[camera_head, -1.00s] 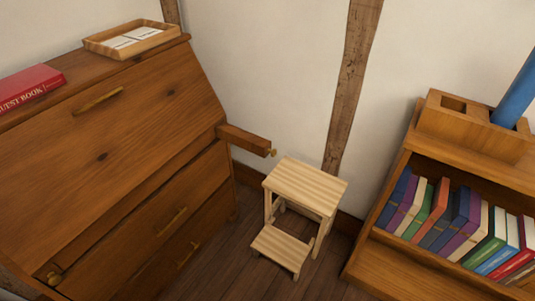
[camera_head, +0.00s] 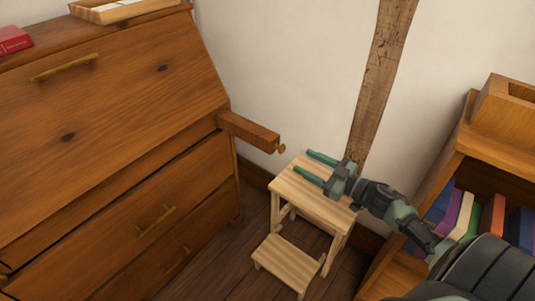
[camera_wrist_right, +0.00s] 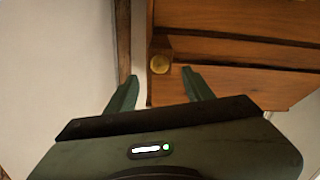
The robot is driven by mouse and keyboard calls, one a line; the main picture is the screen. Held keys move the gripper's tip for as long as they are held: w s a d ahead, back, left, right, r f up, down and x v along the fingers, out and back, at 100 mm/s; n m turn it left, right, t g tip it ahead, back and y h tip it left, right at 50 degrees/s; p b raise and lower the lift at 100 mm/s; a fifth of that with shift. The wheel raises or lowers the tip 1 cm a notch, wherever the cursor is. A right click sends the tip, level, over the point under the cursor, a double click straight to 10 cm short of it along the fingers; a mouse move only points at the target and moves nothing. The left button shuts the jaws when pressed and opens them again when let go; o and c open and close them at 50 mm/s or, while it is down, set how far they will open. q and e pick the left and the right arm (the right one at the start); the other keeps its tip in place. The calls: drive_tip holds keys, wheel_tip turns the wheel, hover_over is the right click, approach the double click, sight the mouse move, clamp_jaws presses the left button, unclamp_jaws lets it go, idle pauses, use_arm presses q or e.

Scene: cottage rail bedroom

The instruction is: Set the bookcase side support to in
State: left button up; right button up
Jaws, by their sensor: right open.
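The side support (camera_head: 248,131) is a wooden bar sticking out from the right side of the brown slant-front bookcase desk (camera_head: 110,130). A small brass knob (camera_head: 281,149) is on its end. My right gripper (camera_head: 304,161) is open and empty, with two green fingers pointing at the knob from a short way to the right, above the stool. In the right wrist view the support's end and knob (camera_wrist_right: 160,63) show just beyond and between the open fingertips (camera_wrist_right: 160,76), apart from them. My left gripper is not in view.
A pale wooden step stool (camera_head: 310,200) stands below my right gripper. A low bookshelf (camera_head: 455,150) with several books is at the right. A tray (camera_head: 120,10) and a red book (camera_head: 12,40) lie on the desk top. A timber post (camera_head: 383,75) runs up the wall.

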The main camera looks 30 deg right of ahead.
sight(284, 151)
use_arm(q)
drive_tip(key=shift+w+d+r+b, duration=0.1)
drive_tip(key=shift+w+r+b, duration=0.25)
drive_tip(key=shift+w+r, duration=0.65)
use_arm(e)
drive_tip(key=x, duration=0.7)
drive_tip(key=shift+w+a, duration=0.1)
drive_tip(key=shift+w, duration=0.1)
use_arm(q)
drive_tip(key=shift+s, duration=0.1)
use_arm(e)
drive_tip(key=shift+r, duration=0.1)
clamp_jaws()
